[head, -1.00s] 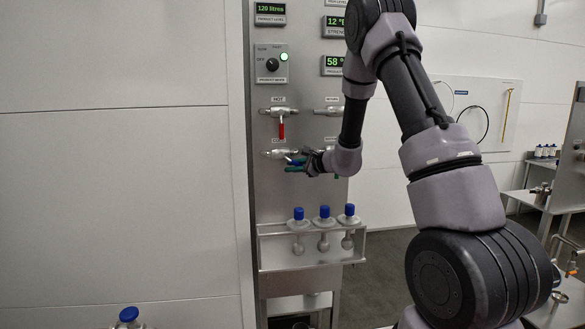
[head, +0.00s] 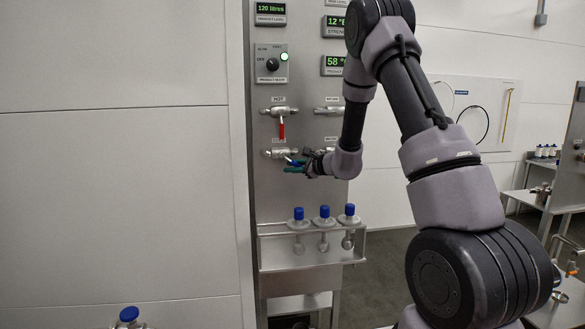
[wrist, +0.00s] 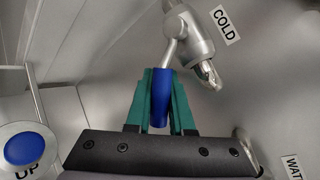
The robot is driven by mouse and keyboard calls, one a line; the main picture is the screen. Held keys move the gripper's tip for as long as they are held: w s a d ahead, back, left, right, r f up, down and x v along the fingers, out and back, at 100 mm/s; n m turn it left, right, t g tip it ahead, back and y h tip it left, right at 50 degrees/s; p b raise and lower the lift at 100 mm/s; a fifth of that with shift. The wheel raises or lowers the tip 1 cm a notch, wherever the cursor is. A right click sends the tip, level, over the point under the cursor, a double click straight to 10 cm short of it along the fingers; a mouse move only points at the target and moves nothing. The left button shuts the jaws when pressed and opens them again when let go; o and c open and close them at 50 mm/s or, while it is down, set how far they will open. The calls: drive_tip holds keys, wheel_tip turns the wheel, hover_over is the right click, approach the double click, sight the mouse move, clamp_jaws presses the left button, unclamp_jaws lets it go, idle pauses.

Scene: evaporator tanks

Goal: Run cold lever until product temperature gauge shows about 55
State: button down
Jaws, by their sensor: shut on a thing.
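The cold lever has a blue handle (wrist: 160,98) on a metal stem, running from a valve body (wrist: 188,35) beside the COLD label (wrist: 224,22) in the wrist view. My gripper (wrist: 161,85) has green fingers shut around the blue handle. In the head view my gripper (head: 291,167) is at the cold valve (head: 280,153), with the blue handle partly hidden between the fingers. The product temperature gauge (head: 336,65) reads 58; its right end and lower label are hidden behind my arm.
The hot valve with its red lever (head: 281,130) hanging down is just above. A product mixer switch (head: 271,64) with a lit green lamp is above. A blue knob marked UP (wrist: 24,148) is at lower left.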

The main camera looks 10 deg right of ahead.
drive_tip(key=shift+a+f+m+t+y, duration=0.2)
drive_tip(key=shift+a+m+t+y, duration=0.35)
drive_tip(key=shift+a+m+t, duration=0.8)
drive_tip(key=shift+a+f+m+t+y, duration=0.25)
drive_tip(key=shift+a+m+t+y, duration=0.35)
drive_tip(key=shift+m, duration=1.4)
drive_tip(key=shift+a+f+m+t+y, duration=0.2)
drive_tip(key=shift+a+m+t+y, duration=0.4)
drive_tip(key=shift+m+t, duration=0.8)
drive_tip(key=shift+a+m+h, duration=0.2)
drive_tip(key=shift+m+h, duration=0.05)
drive_tip(key=shift+m, duration=0.1)
drive_tip(key=c, duration=1.1)
unclamp_jaws()
drive_tip(key=shift+r, duration=0.1)
drive_tip(key=v, duration=1.1)
drive_tip(key=shift+r, duration=0.1)
